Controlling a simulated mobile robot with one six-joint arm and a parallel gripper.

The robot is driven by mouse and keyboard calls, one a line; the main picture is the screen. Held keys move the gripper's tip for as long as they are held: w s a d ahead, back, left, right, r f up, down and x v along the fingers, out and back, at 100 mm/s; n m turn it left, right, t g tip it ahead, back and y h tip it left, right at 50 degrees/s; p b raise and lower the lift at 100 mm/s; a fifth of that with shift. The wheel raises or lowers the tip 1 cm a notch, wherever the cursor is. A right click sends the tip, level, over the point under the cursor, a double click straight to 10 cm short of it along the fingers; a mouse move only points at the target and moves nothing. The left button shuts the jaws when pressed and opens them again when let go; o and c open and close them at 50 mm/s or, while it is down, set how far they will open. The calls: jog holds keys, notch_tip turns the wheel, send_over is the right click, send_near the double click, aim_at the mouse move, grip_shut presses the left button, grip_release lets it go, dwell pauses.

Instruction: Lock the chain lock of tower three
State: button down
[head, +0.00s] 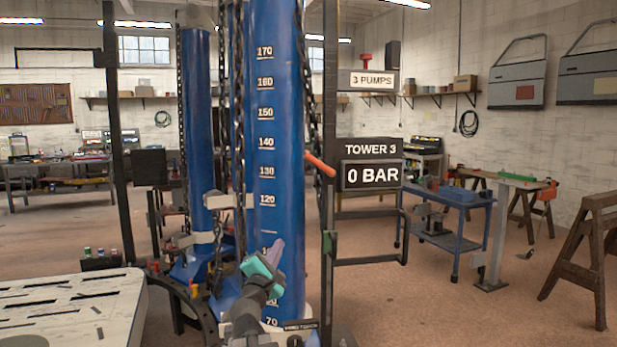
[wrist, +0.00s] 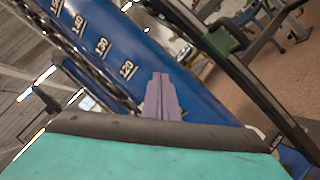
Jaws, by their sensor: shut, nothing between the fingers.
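The tower three column (head: 278,130) is a blue cylinder with a white number scale, beside the "TOWER 3" sign (head: 373,148). Dark chains (head: 310,90) hang along it. An orange-red handle (head: 320,165) sticks out at the column's right side, tilted down to the right. I cannot tell which part is the chain lock. My gripper (head: 278,246), with purple fingers and a teal body, is in front of the column's lower part, below the handle. In the wrist view its fingers (wrist: 162,85) are shut and empty, pointing toward the blue column (wrist: 130,55).
A dark upright post (head: 329,100) with a green block (head: 329,243) and a bent rail (head: 404,235) stands right of the column. A "0 BAR" display (head: 372,175) hangs there. A pale slotted table (head: 70,305) is at lower left.

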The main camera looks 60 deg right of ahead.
aim_at(319, 163)
jog(key=s+r+n+h, duration=0.1)
jog(key=s+r+n, duration=0.1)
jog(key=r, duration=0.5)
jog(key=s+d+r+n+t+h, duration=0.1)
jog(key=s+r, duration=0.2)
jog(key=r, duration=0.3)
jog(key=shift+s+r+n, duration=0.25)
jog(key=shift+r+n, duration=0.1)
jog(key=shift+n, duration=0.05)
jog(key=shift+d, duration=0.1)
jog(key=w+d+r+p, duration=0.2)
jog(key=d+r+p, duration=0.3)
jog(key=d, duration=0.5)
jog(key=shift+d+r, duration=0.2)
jog(key=shift+r, duration=1.2)
jog(key=shift+s+d+p, duration=0.1)
jog(key=shift+s+p, duration=0.1)
jog(key=shift+p, duration=0.1)
